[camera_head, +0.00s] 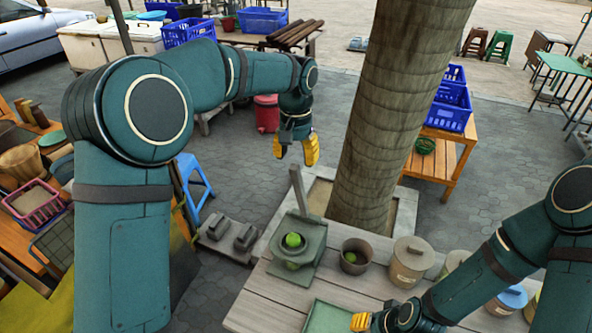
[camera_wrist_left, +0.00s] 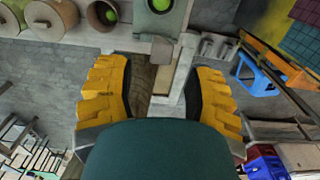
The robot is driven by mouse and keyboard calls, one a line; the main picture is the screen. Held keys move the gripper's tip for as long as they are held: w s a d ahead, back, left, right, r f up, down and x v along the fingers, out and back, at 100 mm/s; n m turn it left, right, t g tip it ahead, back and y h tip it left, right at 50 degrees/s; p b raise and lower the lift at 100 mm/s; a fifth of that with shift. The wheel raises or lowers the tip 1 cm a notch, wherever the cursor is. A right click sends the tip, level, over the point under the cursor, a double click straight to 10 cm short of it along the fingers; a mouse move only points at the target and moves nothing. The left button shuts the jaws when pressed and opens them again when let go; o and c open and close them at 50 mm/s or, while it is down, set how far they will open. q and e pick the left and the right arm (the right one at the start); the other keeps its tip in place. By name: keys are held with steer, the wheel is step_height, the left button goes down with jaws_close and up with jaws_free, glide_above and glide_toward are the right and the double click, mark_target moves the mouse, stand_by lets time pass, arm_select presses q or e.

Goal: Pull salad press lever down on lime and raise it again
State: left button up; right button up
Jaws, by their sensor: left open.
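The grey-green salad press (camera_head: 308,252) stands on the plank table with its lever (camera_head: 298,192) raised, nearly upright. A green lime (camera_head: 293,240) sits in the press. In the left wrist view the lever (camera_wrist_left: 162,50) shows end-on between my finger lines, with the press (camera_wrist_left: 153,22) and part of the lime (camera_wrist_left: 160,4) at the top edge. My left gripper (camera_head: 296,150) is open and empty, just above the lever top, with yellow fingers apart; it also shows in the left wrist view (camera_wrist_left: 156,68). My right gripper (camera_head: 362,321) is low over the table, its fingers mostly hidden.
A brown pot (camera_head: 355,268) with a green fruit inside stands right of the press. A lidded canister (camera_head: 408,263) and more containers stand further right. A green tray (camera_head: 328,318) lies in front. The tree trunk (camera_head: 392,120) rises close behind the table.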

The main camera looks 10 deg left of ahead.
mark_target(296, 164)
arm_select(q)
steer(key=shift+f, duration=2.35)
steer(key=shift+s, duration=0.1)
jaws_close()
